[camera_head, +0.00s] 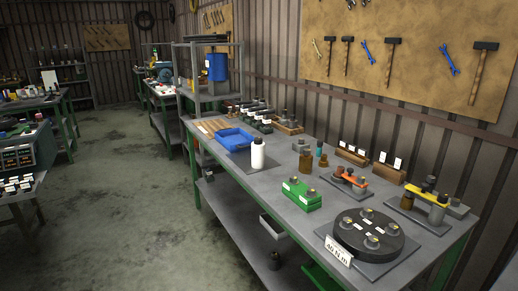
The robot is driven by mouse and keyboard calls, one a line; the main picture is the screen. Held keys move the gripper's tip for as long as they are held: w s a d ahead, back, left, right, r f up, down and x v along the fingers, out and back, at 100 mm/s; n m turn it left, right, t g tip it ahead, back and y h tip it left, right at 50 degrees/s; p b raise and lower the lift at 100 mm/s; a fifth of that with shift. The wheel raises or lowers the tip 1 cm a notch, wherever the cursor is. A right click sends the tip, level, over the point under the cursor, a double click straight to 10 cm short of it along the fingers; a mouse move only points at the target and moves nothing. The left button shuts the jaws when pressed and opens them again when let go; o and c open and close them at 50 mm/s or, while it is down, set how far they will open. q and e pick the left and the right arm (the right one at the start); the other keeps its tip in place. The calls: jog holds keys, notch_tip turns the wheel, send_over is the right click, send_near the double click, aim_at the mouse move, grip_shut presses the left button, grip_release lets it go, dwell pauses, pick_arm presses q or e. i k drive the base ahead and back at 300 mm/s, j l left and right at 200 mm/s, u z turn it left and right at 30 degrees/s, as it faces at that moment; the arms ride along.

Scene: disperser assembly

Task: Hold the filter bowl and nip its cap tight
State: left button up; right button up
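Neither of my grippers shows in the head view. No thing here is clearly marked as the filter bowl. A white bottle with a dark cap (258,153) stands upright on a grey mat near the bench's left edge. A small brown cylinder (306,161) stands farther right, with a grey fitting (300,145) behind it. A small teal part (323,161) stands beside the brown cylinder. Which of these is the bowl, and whether any cap is tight, I cannot tell at this size.
The metal bench (270,196) carries a blue tray (233,138), a green block (301,195), an orange-topped assembly (350,179), a yellow-barred assembly (428,204) and a black disc (369,235) with a "40 N m" card. Tools hang on the pegboard (420,30). The floor (130,200) at left is open.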

aim_at(257, 141)
jog(key=z, duration=0.2)
jog(key=i+j+z, duration=0.3)
jog(key=z, duration=0.15)
jog(key=i+j+z, duration=0.2)
jog(key=j+z, duration=0.25)
